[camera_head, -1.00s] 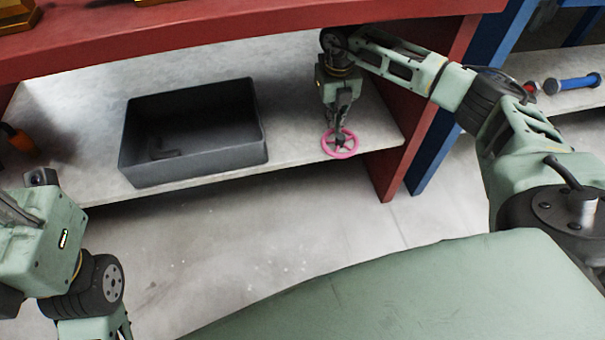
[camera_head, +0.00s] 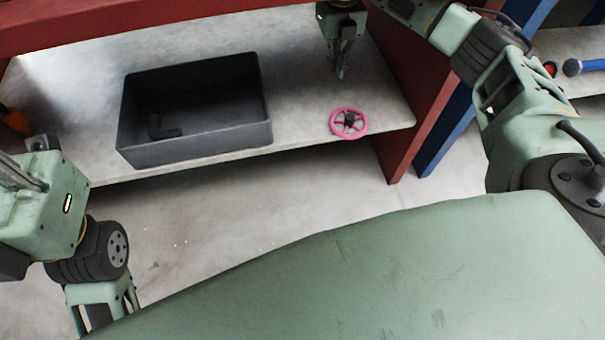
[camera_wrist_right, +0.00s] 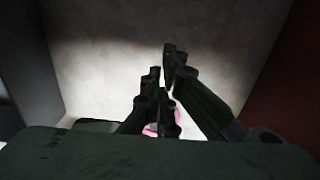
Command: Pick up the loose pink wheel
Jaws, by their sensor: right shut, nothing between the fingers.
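The pink wheel (camera_head: 349,123) with a dark hub lies flat on the light grey shelf, near its front edge and right end. My right gripper (camera_head: 340,74) points down behind and above the wheel, shut and empty, apart from it. In the right wrist view the gripper fingers (camera_wrist_right: 168,75) cover most of the wheel, and only a bit of pink (camera_wrist_right: 151,129) shows behind them. My left arm shows at the lower left of the head view, but its fingertips are not clearly seen.
A dark grey open bin (camera_head: 195,148) with a dark angled part (camera_head: 165,128) in it stands left of the wheel. A red side panel (camera_head: 425,75) bounds the shelf on the right. The shelf between bin and wheel is clear.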

